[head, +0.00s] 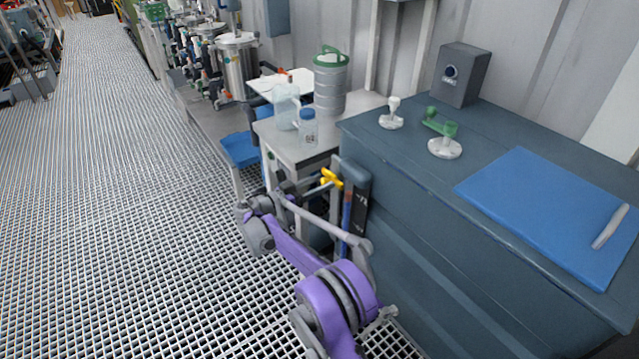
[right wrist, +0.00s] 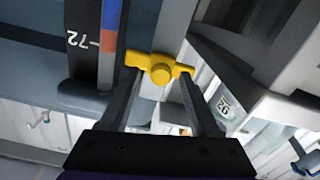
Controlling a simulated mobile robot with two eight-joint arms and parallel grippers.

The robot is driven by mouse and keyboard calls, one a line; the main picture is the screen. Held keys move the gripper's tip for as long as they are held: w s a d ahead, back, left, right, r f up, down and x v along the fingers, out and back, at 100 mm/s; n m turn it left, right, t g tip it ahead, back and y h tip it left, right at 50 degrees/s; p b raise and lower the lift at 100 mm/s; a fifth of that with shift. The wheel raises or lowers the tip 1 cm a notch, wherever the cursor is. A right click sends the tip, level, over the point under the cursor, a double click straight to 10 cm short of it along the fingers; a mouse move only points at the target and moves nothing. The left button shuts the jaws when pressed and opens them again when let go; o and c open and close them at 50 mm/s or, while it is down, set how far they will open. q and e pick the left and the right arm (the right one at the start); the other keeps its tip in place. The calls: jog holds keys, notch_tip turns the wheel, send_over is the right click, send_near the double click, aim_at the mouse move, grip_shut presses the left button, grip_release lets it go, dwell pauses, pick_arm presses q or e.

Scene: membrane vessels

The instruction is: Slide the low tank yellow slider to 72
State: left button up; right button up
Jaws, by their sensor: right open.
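The yellow slider (head: 331,178) is a small T-shaped handle at the left end of the dark blue-grey cabinet, beside a dark upright scale (head: 357,195). In the right wrist view the yellow slider (right wrist: 160,70) has a round knob and two side wings. My right gripper (right wrist: 160,80) is open, with one finger on each side of the knob, fingertips at the wings. Whether they touch is unclear. My right gripper also shows in the head view (head: 318,184). My left gripper is out of view.
The cabinet top carries a blue folder (head: 540,205), a green-handled fitting (head: 445,140), a white fitting (head: 391,115) and a grey box (head: 461,75). A side table (head: 290,140) holds bottles and a green-lidded canister (head: 331,80). The grated floor (head: 110,200) at left is open.

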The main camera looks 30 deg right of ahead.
jog(key=a+p, duration=0.1)
jog(key=a, duration=0.9)
jog(key=shift+s+a, duration=0.3)
jog(key=shift+s, duration=0.1)
